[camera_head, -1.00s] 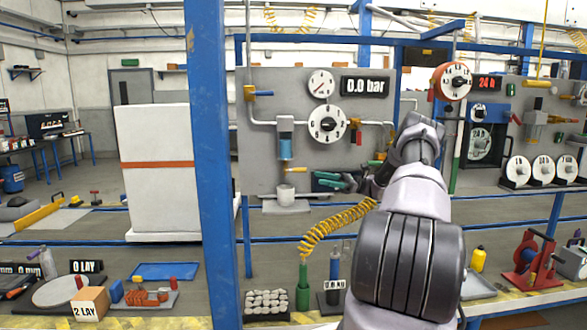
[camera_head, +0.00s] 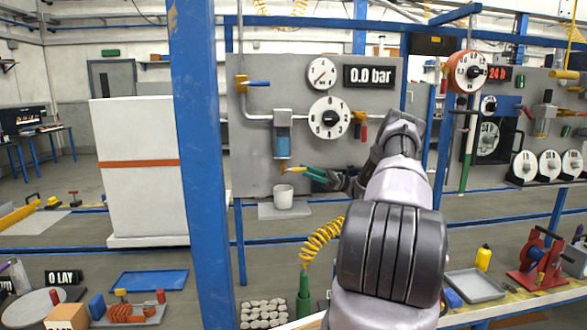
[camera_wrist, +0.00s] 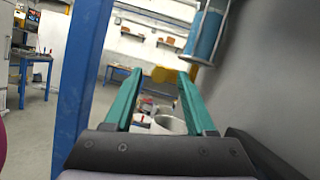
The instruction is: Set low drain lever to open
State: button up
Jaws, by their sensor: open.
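The low drain lever (camera_head: 291,168) is a small yellow-orange handle under the blue filter bowl (camera_head: 283,139) on the grey panel. It points sideways to the right in the head view. My gripper (camera_head: 308,172) reaches in from the right, its green fingers open at the lever's free end. In the wrist view the yellow lever (camera_wrist: 162,74) shows between the two open fingertips (camera_wrist: 160,73). The fingers do not visibly grip it; contact cannot be told.
The panel also holds a round dial (camera_head: 329,118), a gauge (camera_head: 321,73), a "0.0 bar" display (camera_head: 369,75) and a blue-handled valve (camera_head: 257,83). A blue post (camera_head: 203,150) stands left of the panel. The space between post and panel's lower left is open.

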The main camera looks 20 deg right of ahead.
aim_at(299, 170)
jog(key=x, duration=0.6)
grip_shut()
jog(key=shift+d, duration=0.1)
dwell(1.2)
